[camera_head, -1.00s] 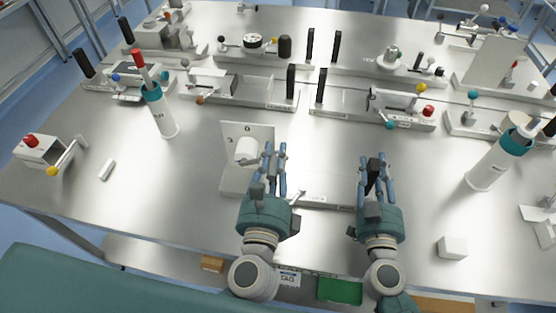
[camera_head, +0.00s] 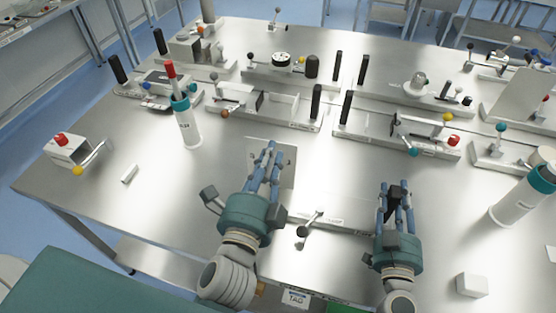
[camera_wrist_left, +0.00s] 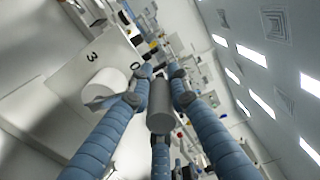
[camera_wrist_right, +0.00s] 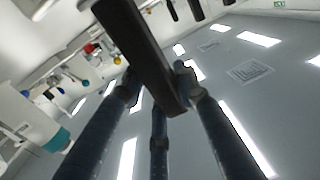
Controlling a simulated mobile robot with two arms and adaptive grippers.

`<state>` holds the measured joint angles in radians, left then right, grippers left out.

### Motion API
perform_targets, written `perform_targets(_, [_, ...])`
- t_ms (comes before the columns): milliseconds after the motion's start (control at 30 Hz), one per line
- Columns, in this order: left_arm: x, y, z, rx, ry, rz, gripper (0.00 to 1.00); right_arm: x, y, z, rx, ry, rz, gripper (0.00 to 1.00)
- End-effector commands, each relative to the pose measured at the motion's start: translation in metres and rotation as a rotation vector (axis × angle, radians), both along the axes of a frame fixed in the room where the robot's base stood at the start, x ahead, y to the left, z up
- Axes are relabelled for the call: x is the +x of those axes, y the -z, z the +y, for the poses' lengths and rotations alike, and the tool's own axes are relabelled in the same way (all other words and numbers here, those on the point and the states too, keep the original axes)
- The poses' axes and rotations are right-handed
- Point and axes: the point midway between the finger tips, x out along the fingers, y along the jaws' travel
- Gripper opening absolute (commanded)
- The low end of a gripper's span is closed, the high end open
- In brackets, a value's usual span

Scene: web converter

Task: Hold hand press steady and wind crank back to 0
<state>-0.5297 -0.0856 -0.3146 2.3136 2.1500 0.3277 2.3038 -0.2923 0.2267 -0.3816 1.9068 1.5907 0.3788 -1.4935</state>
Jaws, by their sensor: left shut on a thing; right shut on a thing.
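The hand press has an upright grey plate (camera_head: 288,176) with numbers, near the front middle of the table. In the left wrist view the plate (camera_wrist_left: 48,95) shows a 3 and a 0, and a white round hub (camera_wrist_left: 106,84) sticks out. My left gripper (camera_head: 269,158) is in front of the plate and hides the hub in the head view. It is shut on a grey cylindrical crank grip (camera_wrist_left: 160,105). My right gripper (camera_head: 397,195) is shut on an upright black handle (camera_wrist_right: 140,50) at the right end of the press's low base (camera_head: 350,228). The crank pointer cannot be read.
A small lever with a dark knob (camera_head: 303,232) lies between my grippers. White bottles with teal collars stand left (camera_head: 187,125) and right (camera_head: 515,195). A white block (camera_head: 472,285) lies front right. Several other fixtures fill the back of the table.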

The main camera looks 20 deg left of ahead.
Motion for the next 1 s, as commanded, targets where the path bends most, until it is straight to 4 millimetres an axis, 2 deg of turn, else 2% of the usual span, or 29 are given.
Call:
perform_targets(33, [0.000, -0.003, 0.002, -0.033, 0.004, -0.009, 0.00, -0.003, 0.012, 0.002, 0.002, -0.005, 0.022, 0.00])
perform_targets(400, [-0.001, -0.004, 0.016, -0.076, 0.001, -0.012, 0.00, -0.003, 0.012, 0.001, 0.002, -0.004, 0.022, 0.00])
perform_targets(933, [-0.001, -0.005, 0.020, -0.069, -0.004, -0.012, 0.00, -0.003, 0.012, 0.000, 0.002, 0.000, 0.022, 0.00])
perform_targets(967, [-0.001, -0.005, 0.020, -0.069, -0.005, -0.012, 0.19, -0.003, 0.012, -0.001, 0.002, 0.000, 0.022, 0.00])
perform_targets(1000, [-0.001, -0.005, 0.020, -0.069, -0.005, -0.012, 0.27, -0.003, 0.012, -0.001, 0.002, 0.001, 0.022, 0.00])
